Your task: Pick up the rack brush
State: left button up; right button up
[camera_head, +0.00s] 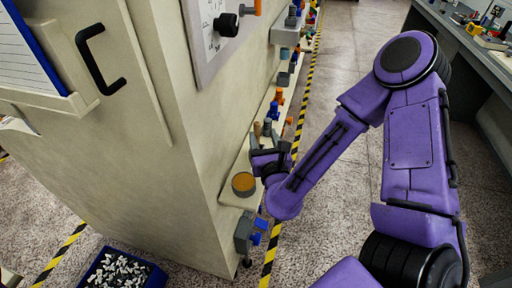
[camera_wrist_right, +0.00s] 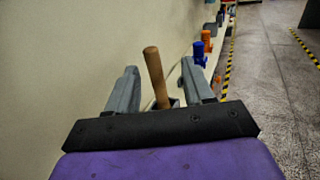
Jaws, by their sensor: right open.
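The rack brush (camera_wrist_right: 154,76) shows in the right wrist view as an upright, slightly tilted wooden handle. Its lower end is hidden behind my gripper's dark base, where a small grey piece shows beside it. My right gripper (camera_wrist_right: 160,84) is open, with one grey finger on each side of the handle and visible gaps between them. In the head view, my right gripper (camera_head: 262,139) is at the ledge of the beige machine, and the brush handle (camera_head: 257,130) shows only as a small brown tip. My left gripper is not in view.
The beige machine wall (camera_head: 150,150) stands close on the left. A round tin with an orange top (camera_head: 243,183) sits on the ledge near my gripper. Blue and orange spindle parts (camera_wrist_right: 200,50) line the ledge beyond. A blue crate (camera_head: 122,270) is on the floor; the aisle is clear.

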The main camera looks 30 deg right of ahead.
aim_at(258, 130)
jog(key=w, duration=0.1)
jog(key=b, duration=0.1)
jog(key=w+b, duration=0.1)
jog(key=shift+w+d+f, duration=0.3)
jog(key=x, duration=0.1)
jog(key=p+x, duration=0.1)
jog(key=x, duration=0.2)
jog(key=shift+a+r, duration=0.25)
jog(key=shift+w+f, duration=0.1)
jog(key=shift+w, duration=0.15)
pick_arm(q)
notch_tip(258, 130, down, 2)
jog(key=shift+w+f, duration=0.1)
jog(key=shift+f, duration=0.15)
pick_arm(e)
grip_shut()
